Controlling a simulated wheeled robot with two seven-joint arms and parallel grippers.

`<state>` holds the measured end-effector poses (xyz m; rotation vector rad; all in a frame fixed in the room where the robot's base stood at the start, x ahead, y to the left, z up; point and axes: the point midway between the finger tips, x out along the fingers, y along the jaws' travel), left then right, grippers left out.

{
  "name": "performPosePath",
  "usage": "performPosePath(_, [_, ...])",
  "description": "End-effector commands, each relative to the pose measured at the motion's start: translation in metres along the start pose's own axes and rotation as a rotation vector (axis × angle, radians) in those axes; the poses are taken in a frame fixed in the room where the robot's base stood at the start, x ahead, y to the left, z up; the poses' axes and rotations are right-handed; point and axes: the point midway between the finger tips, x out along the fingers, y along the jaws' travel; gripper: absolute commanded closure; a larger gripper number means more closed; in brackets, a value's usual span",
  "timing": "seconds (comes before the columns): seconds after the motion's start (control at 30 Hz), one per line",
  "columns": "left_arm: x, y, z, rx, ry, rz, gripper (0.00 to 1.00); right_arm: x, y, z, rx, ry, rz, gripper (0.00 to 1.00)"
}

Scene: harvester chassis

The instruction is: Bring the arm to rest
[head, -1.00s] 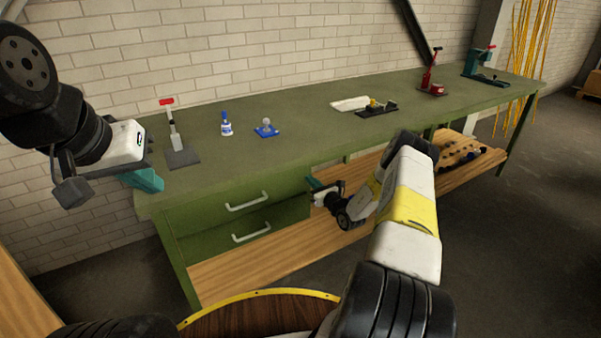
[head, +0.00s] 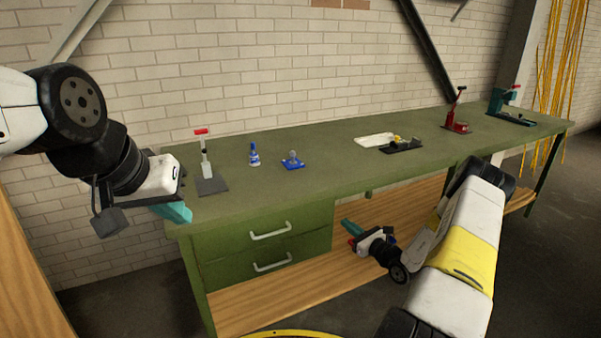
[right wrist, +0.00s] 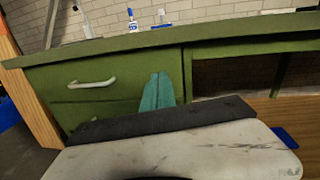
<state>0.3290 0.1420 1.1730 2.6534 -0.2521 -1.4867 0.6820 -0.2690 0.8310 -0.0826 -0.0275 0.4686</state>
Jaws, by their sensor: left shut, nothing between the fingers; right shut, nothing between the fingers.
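My left gripper (head: 172,212) has teal fingers and hangs at the left end of the green workbench (head: 230,214), close to its corner in the picture. It is shut and empty. My right gripper (head: 348,227) is in front of the bench, near the drawers in the picture. Its teal fingers also show in the right wrist view (right wrist: 157,92), pressed together with nothing between them, in front of the green drawers (right wrist: 95,85). My right arm (head: 463,245), white with a yellow band, reaches in from the lower right and covers part of the lower shelf.
On the bench stand a red-handled clamp (head: 206,165), a blue-and-white bottle (head: 254,155), a small blue-based part (head: 292,161), a white tray (head: 374,139), a red tool (head: 457,118) and a teal tool (head: 510,108). A wooden shelf (head: 270,299) runs below. The bench middle has bare room.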

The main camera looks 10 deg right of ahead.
Motion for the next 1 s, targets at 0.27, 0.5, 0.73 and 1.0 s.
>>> performPosePath(0.27, [0.000,0.000,0.000,0.000,0.000,0.000,1.00,0.019,0.106,0.153,-0.376,-0.020,0.510,1.00])
performPosePath(0.5, [0.000,0.000,0.000,0.000,0.000,0.000,1.00,-0.024,0.195,0.239,-0.759,0.009,0.890,1.00])
performPosePath(0.73, [0.000,0.000,0.000,0.000,0.000,0.000,1.00,-0.091,0.248,0.291,-1.175,0.062,1.165,1.00])
performPosePath(1.0, [0.000,0.000,0.000,0.000,0.000,0.000,1.00,-0.175,0.265,0.329,-1.713,0.148,1.345,1.00])
